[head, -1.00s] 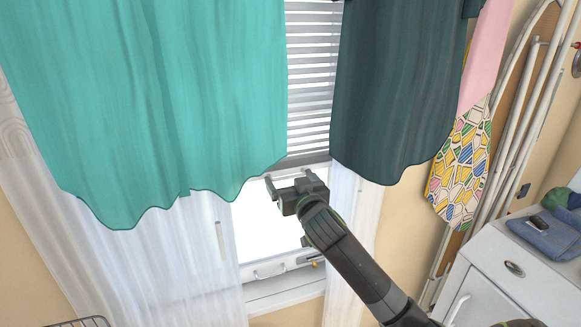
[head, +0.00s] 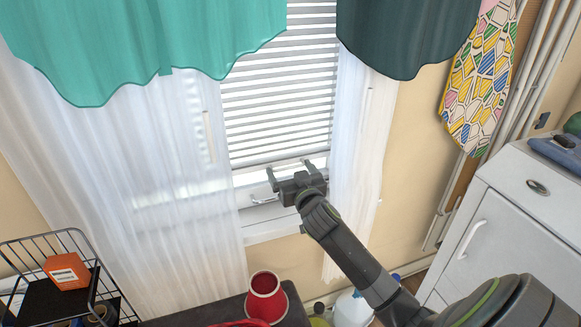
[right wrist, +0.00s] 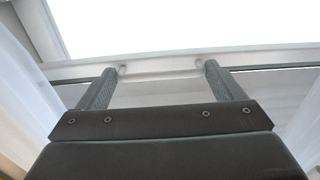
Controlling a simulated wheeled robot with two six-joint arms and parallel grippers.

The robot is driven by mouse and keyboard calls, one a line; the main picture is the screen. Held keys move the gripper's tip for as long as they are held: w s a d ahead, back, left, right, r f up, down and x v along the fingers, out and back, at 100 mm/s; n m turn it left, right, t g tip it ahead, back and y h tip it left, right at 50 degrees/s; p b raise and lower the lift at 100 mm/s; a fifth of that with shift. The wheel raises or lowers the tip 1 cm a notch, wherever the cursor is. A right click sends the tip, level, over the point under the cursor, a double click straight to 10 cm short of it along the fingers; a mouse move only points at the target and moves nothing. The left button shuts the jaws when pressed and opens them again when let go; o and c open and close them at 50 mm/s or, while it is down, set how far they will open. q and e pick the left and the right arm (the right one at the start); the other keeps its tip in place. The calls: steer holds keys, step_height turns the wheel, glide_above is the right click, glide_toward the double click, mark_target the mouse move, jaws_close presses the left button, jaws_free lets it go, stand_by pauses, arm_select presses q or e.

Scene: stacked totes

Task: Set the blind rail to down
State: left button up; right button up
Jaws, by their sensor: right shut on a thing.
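The white slatted blind (head: 280,95) hangs over the window, with its bottom rail (head: 250,164) low, a little above the window's lower frame. My right gripper (head: 287,167) is at the rail, its two fingers on either side of its middle. In the right wrist view the rail (right wrist: 265,71) runs across the picture, and the fingers (right wrist: 160,75) are shut on a pale part of it. The exact contact is partly hidden. My left gripper is not in view.
A green curtain (head: 140,45) and a dark curtain (head: 405,40) hang above, with sheer white curtains (head: 150,180) beside the window. A window handle (head: 264,199) is below the rail. A red cup (head: 266,300), wire basket (head: 65,245) and white cabinet (head: 525,230) stand nearby.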

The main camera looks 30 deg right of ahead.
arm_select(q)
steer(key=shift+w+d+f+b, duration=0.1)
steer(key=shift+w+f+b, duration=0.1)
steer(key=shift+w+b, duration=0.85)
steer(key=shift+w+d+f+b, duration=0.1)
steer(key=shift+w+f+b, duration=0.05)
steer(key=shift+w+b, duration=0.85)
arm_select(e)
step_height(320, 180, down, 6)
steer(key=shift+f, duration=0.2)
steer(key=shift+d, duration=0.1)
steer(key=o, duration=1.1)
steer(key=shift+s+d, duration=0.1)
steer(key=shift+o, duration=0.2)
steer(key=shift+r, duration=0.1)
